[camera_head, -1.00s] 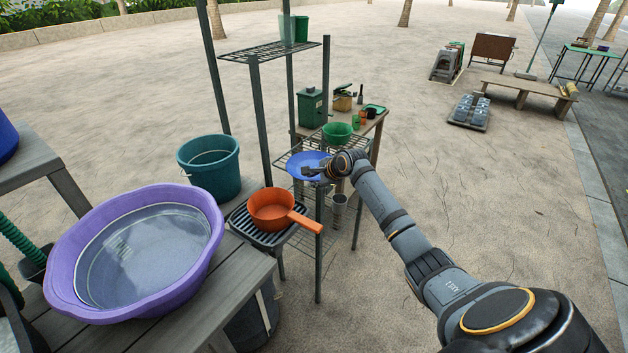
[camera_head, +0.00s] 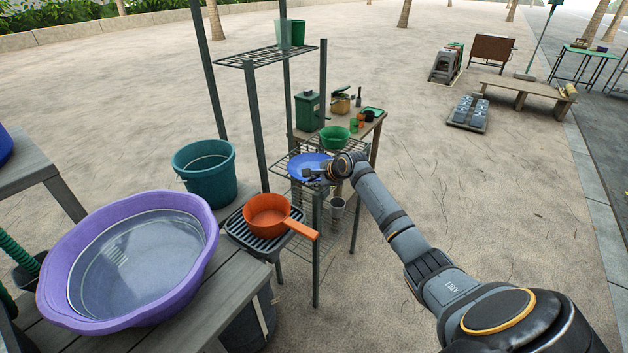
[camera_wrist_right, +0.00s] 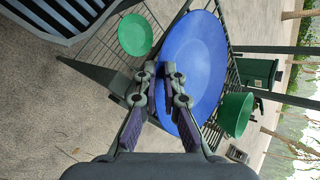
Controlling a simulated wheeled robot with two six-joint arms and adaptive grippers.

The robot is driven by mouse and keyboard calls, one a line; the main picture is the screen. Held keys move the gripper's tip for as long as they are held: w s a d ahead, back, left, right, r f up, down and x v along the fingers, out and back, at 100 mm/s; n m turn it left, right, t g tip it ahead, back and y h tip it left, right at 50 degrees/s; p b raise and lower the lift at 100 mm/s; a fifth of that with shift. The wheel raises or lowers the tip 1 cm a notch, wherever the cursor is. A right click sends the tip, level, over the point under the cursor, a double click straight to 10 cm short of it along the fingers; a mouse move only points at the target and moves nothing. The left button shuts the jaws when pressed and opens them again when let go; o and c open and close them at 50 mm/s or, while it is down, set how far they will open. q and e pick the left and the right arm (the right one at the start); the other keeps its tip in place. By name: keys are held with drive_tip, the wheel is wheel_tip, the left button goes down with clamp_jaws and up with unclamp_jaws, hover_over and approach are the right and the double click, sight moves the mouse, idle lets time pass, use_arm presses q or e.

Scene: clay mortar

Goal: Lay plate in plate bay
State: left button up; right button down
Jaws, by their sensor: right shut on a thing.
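The blue plate (camera_head: 305,166) is at the wire rack's middle shelf (camera_head: 285,158), and it fills much of the right wrist view (camera_wrist_right: 198,70). My right gripper (camera_head: 314,174) is shut on the plate's near rim; its fingers (camera_wrist_right: 165,72) overlap the rim in the right wrist view. The plate looks level, over the shelf wires; I cannot tell whether it rests on them. No separate plate bay can be made out. My left gripper is not in view.
A green bowl (camera_head: 334,136) stands behind the plate. An orange pan (camera_head: 267,216) sits on a ridged drainer (camera_head: 240,232) in front. Rack posts (camera_head: 317,245) stand close to my right arm. A teal bucket (camera_head: 206,180) and a purple basin (camera_head: 190,215) are at left.

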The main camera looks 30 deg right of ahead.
drive_tip(key=shift+d+f, duration=0.2)
drive_tip(key=shift+d, duration=0.05)
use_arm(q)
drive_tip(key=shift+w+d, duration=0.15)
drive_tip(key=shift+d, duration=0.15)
use_arm(e)
drive_tip(key=c, duration=1.4)
unclamp_jaws()
drive_tip(key=shift+w, duration=0.1)
drive_tip(key=shift+r, duration=0.2)
drive_tip(key=a+v, duration=0.1)
drive_tip(key=v, duration=1)
drive_tip(key=shift+s+d+r, duration=0.25)
drive_tip(key=shift+s+d, duration=0.1)
drive_tip(key=shift+d, duration=0.05)
